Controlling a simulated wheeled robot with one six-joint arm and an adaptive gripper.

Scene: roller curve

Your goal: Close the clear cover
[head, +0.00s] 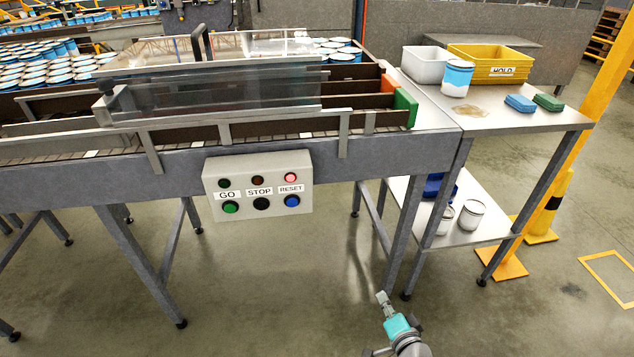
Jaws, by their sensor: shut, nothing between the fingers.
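The clear cover (222,92) is a see-through panel with a pale frame, over the roller conveyor at the upper left in the head view. A black upright handle (199,42) stands at its top. From this angle I cannot tell exactly how far the cover is open. My gripper (382,297) is at the bottom of the view, low in front of the conveyor, shut and empty. It is well apart from the cover and its handle.
A control box (258,185) with GO, STOP and RESET buttons hangs on the conveyor's front; a red lamp glows above RESET. At right, a steel side table (420,93) holds a white bin (426,65), yellow HOLD crate (490,66), can (457,79) and sponges. A yellow post stands farther right.

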